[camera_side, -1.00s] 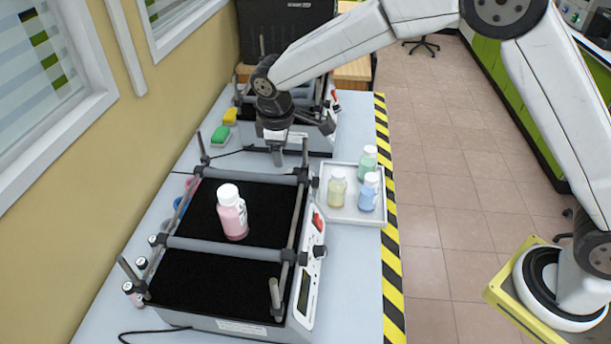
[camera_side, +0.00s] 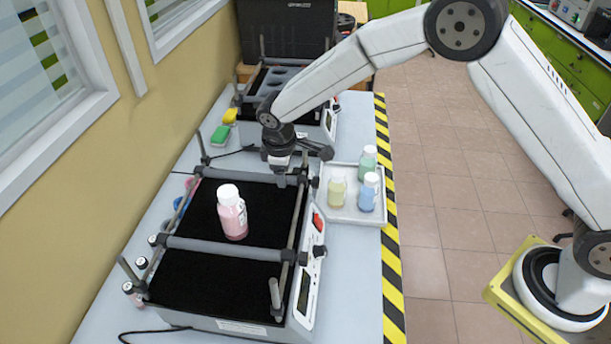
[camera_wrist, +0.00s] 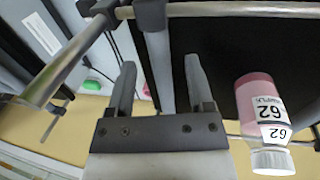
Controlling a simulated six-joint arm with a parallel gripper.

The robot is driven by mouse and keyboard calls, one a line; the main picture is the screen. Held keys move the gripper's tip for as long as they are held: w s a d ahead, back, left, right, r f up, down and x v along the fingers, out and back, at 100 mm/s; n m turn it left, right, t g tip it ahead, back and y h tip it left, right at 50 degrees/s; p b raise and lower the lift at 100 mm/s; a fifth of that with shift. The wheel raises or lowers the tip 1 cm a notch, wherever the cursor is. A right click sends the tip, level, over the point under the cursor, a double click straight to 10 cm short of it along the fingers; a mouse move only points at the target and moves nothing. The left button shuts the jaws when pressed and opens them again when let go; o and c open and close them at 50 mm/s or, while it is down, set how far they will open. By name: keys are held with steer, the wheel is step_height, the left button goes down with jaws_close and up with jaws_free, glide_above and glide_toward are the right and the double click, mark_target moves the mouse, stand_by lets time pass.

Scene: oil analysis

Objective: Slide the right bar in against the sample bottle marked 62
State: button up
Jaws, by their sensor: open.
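The pink sample bottle marked 62 (camera_side: 232,214) stands upright with a white cap on the black shaker platform (camera_side: 262,212). Its label 62 shows in the wrist view (camera_wrist: 262,105). One crossbar (camera_side: 235,177) lies across the rails behind it, apart from the bottle; another crossbar (camera_side: 220,247) lies in front, also with a gap. I take the rear one, at my gripper, as the right bar. My gripper (camera_side: 281,180) is open at this rear bar, near its right end. In the wrist view my gripper (camera_wrist: 160,70) has one finger on each side of the bar (camera_wrist: 160,75); contact cannot be told.
A white tray (camera_side: 337,215) with several small bottles stands right of the shaker. A second shaker (camera_side: 310,128) stands behind. Yellow and green sponges (camera_side: 219,134) lie near the wall. Posts (camera_side: 203,148) rise at the shaker's corners. The platform behind the bottle is clear.

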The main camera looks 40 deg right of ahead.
steer(key=shift+w+d+f, duration=0.15)
steer(key=shift+f, duration=0.9)
jaws_close()
steer(key=s+a, duration=0.9)
jaws_free()
steer(key=shift+r, duration=0.1)
step_height(320, 180, up, 8)
steer(key=s+a, duration=0.1)
steer(key=shift+f, duration=0.2)
